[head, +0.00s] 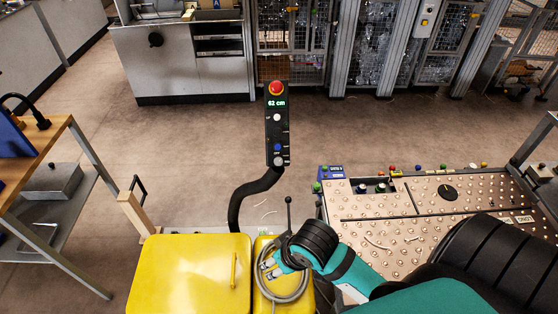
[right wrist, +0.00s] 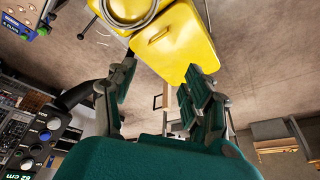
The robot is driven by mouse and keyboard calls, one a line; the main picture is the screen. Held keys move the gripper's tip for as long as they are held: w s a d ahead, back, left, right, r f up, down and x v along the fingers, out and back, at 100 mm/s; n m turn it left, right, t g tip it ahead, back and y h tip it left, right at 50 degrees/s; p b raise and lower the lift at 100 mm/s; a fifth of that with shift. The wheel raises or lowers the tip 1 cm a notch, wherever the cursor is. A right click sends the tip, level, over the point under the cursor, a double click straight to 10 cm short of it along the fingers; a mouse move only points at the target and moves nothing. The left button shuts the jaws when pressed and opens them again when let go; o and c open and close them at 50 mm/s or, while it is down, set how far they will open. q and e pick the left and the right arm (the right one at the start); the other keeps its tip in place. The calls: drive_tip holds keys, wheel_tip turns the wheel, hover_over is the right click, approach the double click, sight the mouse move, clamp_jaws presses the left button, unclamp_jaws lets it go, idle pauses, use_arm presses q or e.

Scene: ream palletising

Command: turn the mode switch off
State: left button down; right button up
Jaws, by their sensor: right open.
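A black control pendant (head: 277,130) stands on a curved black arm in the middle of the head view. It has a red mushroom button on top, a display reading 62 cm, and white, blue and grey controls below. It also shows in the right wrist view (right wrist: 40,140), at the lower left. No label reading mode switch is legible, so I cannot tell which control it is. My right gripper (right wrist: 160,85) is open and empty, pointing towards the yellow housing (right wrist: 178,45). In the head view, the right arm partly hides it. My left gripper is out of view.
The yellow housing (head: 190,272) and a coiled grey cable (head: 285,286) are at the front. A wooden bench (head: 35,150) stands left. Floor behind the pendant is clear.

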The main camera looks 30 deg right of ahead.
drive_tip(key=w+d+r+m, duration=0.2)
drive_tip(key=w+r, duration=0.1)
drive_tip(key=w, duration=0.4)
wheel_tip(320, 180, up, 12)
drive_tip(key=m+h, duration=0.2)
drive_tip(key=m, duration=0.6)
hover_over(279, 161)
drive_tip(key=s+a, duration=0.2)
drive_tip(key=s, duration=0.6)
drive_tip(key=shift+t, duration=0.4)
drive_tip(key=x, duration=1.7)
drive_tip(key=shift+w+d+r, duration=0.15)
drive_tip(key=shift+w+d, duration=0.05)
drive_tip(key=shift+w, duration=0.05)
drive_tip(key=shift+c, duration=0.4)
clamp_jaws()
drive_tip(key=shift+r, duration=0.1)
